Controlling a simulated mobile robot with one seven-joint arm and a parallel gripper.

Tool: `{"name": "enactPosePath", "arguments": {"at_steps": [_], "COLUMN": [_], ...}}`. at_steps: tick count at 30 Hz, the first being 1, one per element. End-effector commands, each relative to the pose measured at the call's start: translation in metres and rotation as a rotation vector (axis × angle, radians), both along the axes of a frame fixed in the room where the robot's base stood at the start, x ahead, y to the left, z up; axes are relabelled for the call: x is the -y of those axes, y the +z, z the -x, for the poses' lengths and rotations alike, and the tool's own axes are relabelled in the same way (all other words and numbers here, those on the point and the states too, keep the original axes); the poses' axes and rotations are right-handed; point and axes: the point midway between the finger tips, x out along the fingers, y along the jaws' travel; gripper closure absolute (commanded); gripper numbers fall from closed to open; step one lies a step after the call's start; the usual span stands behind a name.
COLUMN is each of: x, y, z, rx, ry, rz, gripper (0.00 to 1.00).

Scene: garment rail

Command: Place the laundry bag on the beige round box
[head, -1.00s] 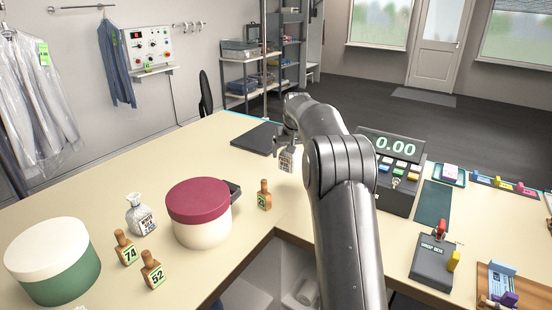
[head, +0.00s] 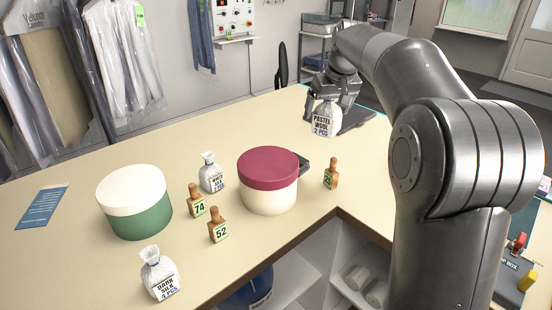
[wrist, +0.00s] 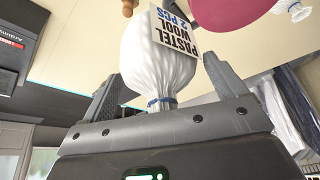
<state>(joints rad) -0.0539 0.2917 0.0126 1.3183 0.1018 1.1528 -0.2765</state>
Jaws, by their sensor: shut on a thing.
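My gripper (head: 330,92) is shut on a white laundry bag (head: 325,120) labelled PASTEL WOOL 2 PCS. The bag hangs below the fingers, above the counter toward its far edge. In the wrist view the same bag (wrist: 157,62) sits between the two fingers, its tied neck at the gripper body. A round box with a beige body and maroon lid (head: 268,182) stands on the counter, left of and nearer than the held bag. Another round box with a green body and cream lid (head: 134,202) stands further left. Both lids are bare.
Other bags, WHITE SILK (head: 211,173) and DARK SILK (head: 159,273), stand on the counter (head: 90,265).

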Motion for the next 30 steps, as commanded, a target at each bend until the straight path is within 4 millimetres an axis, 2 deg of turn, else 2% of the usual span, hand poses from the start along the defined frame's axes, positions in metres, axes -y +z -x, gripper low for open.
{"name": "enactPosePath", "arguments": {"at_steps": [3,8,21,25,30], "x": [-0.019,-0.036,-0.124,-0.137,-0.141], "y": [0.013,0.014,-0.041,-0.05,-0.058], "z": [0.019,0.026,0.003,-0.001,-0.002], "rx": [0.002,0.0,0.0,0.0,0.002], "ry": [0.051,0.078,0.079,0.076,0.075], "rz": [0.0,0.001,0.0,0.001,0.001], "gripper": [0.39,0.39,0.39,0.39,0.39]}}
